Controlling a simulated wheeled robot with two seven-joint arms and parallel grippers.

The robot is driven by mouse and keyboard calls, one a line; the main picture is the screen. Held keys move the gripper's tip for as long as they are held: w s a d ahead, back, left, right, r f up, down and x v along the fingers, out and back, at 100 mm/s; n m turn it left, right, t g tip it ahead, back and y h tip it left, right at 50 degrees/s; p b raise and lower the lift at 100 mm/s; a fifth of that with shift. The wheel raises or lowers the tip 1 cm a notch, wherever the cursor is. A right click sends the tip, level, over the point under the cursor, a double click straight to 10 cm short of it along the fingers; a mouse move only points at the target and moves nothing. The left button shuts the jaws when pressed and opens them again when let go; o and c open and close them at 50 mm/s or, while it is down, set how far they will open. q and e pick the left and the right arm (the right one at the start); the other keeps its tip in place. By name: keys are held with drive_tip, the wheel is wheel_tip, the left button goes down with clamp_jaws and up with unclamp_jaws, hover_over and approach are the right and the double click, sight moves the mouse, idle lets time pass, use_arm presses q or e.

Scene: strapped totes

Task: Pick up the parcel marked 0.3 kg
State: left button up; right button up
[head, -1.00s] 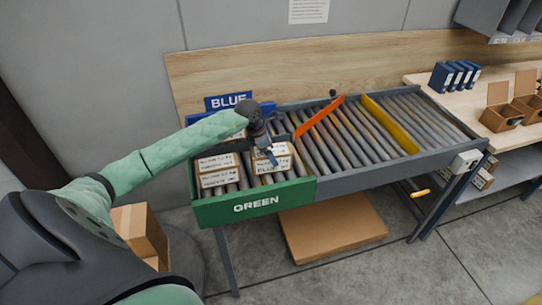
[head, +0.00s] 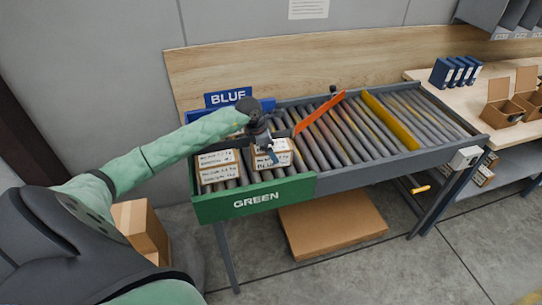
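Several small parcels with handwritten white labels lie on the rollers at the left end of the conveyor, behind the green end plate (head: 256,201). One parcel (head: 283,160) lies at the right, with my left gripper (head: 272,159) pointing down at its top. Two more parcels, a rear one (head: 217,157) and a front one (head: 220,174), lie to its left. The label writing is too small to read, so I cannot tell which is marked 0.3 kg. The gripper's fingers are small and partly hidden against the parcel; whether they touch it is unclear. My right gripper is out of view.
An orange bar (head: 319,112) and a yellow bar (head: 391,122) cross the rollers to the right. A blue bin (head: 229,99) marked BLUE stands behind the parcels. A flat cardboard box (head: 334,225) lies under the conveyor.

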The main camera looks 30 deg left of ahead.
use_arm(q)
drive_tip(key=shift+f+b, duration=0.15)
drive_tip(key=shift+b, duration=0.15)
idle(0.5)
drive_tip(key=c, duration=1.3)
